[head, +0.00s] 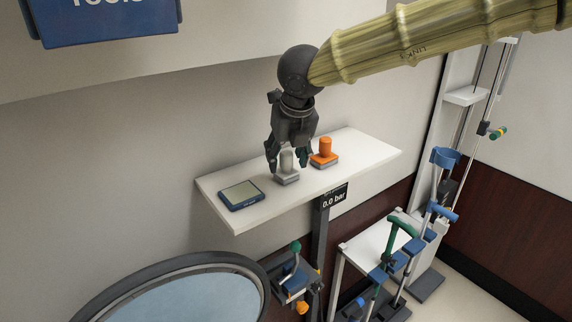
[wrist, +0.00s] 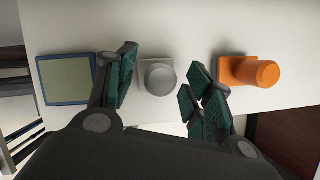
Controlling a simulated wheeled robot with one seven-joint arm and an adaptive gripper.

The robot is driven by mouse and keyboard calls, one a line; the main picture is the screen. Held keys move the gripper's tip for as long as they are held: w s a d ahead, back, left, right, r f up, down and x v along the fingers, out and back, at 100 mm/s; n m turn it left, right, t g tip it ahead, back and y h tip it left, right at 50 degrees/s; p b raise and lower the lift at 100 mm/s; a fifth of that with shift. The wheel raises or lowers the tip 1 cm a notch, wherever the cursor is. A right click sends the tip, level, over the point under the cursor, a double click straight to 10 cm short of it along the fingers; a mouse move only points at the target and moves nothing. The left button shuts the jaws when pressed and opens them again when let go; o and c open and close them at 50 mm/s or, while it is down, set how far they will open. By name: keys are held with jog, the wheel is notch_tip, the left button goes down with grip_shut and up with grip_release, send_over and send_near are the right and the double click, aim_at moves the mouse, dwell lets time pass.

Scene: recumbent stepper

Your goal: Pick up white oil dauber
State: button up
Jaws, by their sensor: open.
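The white oil dauber (head: 287,166) stands upright on a white wall shelf (head: 228,213). It has a pale round handle on a square grey base. It also shows in the wrist view (wrist: 157,77), seen from above, between the fingers but a little beyond the fingertips. My gripper (head: 289,164) is open above and around the dauber's handle in the head view, with a finger on either side. In the wrist view my gripper (wrist: 163,88) has clear gaps on both sides of the dauber. I see no contact.
An orange dauber-like object (head: 324,152) stands close on the right, near my right finger. A blue-framed tablet-like device (head: 241,194) lies on the left of the shelf. A wall rises behind the shelf.

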aim_at(285, 151)
jog(key=shift+s+d, duration=0.1)
jog(key=shift+s, duration=0.05)
jog(key=shift+f, duration=0.1)
jog(key=c, duration=1.1)
jog(key=shift+r, duration=0.2)
jog(key=shift+r+b, duration=0.5)
jog(key=shift+r, duration=0.2)
jog(key=shift+r+b, duration=0.45)
jog(key=shift+r, duration=0.45)
jog(key=s+a+b, duration=0.1)
jog(key=s+b, duration=0.1)
jog(key=s, duration=0.6)
jog(key=s+a+r+b, duration=0.1)
jog(key=s+b, duration=0.1)
jog(key=s, duration=0.5)
jog(key=shift+s+a+r+b, duration=0.25)
jog(key=shift+s+a+b, duration=0.05)
jog(key=shift+s+a, duration=0.05)
